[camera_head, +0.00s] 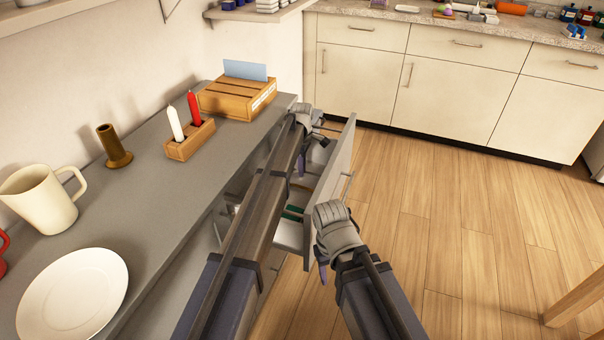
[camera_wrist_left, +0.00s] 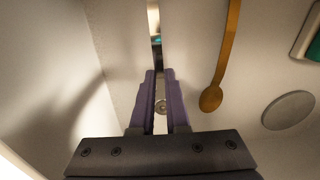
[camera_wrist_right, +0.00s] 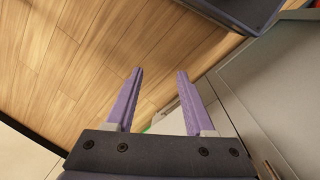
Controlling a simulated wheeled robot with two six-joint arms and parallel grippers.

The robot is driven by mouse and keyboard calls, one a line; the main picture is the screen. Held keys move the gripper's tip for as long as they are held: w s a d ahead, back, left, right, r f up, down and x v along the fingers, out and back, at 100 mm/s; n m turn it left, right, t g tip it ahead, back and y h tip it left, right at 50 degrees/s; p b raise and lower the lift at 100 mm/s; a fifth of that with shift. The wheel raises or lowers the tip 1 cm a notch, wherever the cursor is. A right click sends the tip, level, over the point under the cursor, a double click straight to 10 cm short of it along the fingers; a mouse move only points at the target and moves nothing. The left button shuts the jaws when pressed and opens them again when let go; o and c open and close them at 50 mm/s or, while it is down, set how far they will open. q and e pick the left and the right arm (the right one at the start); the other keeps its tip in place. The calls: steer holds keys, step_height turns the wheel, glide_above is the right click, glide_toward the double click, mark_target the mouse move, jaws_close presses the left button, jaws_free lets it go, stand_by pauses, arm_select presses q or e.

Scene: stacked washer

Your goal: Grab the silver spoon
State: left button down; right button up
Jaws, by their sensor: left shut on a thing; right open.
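My left gripper (camera_head: 301,168) reaches down into the open drawer (camera_head: 345,150). In the left wrist view its purple fingers (camera_wrist_left: 160,85) are close together, shut on a narrow silver-grey piece (camera_wrist_left: 160,106), which appears to be the silver spoon. Most of that piece is hidden between the fingers. A gold-brown spoon (camera_wrist_left: 212,98) lies to the right of the fingers, apart from them. My right gripper (camera_head: 322,272) is outside the drawer, near its front end. In the right wrist view its fingers (camera_wrist_right: 158,95) are spread and empty.
A grey disc (camera_wrist_left: 288,110) lies near the gold-brown spoon. The grey counter (camera_head: 135,185) holds a plate (camera_head: 75,295), a mug (camera_head: 42,198), a candle holder (camera_head: 190,141) and a wooden crate (camera_head: 235,100).

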arm_select(q)
steer(key=shift+r, duration=0.15)
stand_by(0.6)
step_height(320, 180, up, 18)
steer(key=p, duration=1.8)
